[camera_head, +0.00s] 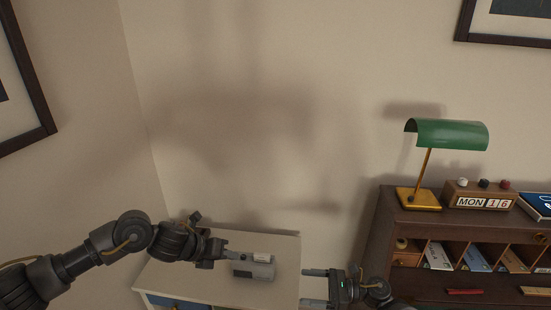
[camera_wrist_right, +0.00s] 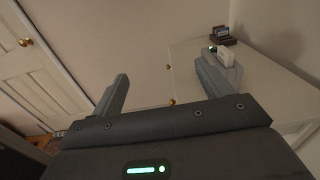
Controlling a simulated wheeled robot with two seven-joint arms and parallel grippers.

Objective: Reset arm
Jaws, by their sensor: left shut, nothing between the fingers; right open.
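My left gripper (camera_head: 226,254) reaches in from the left over a pale-topped cabinet (camera_head: 180,275) in the head view. It is shut and empty, its tip beside or over a small grey-and-white box (camera_head: 254,269); I cannot tell whether they touch. My right gripper (camera_head: 308,287) is at the bottom centre, pointing left by the cabinet's right edge. It is open and empty. In the right wrist view, the right gripper's two fingers (camera_wrist_right: 161,82) stand wide apart with nothing between them.
A dark wooden desk organizer (camera_head: 408,220) stands at right, close to my right arm. It bears a green-shaded lamp (camera_head: 450,134) and a block calendar (camera_head: 482,196). A white door (camera_wrist_right: 30,60) shows in the right wrist view.

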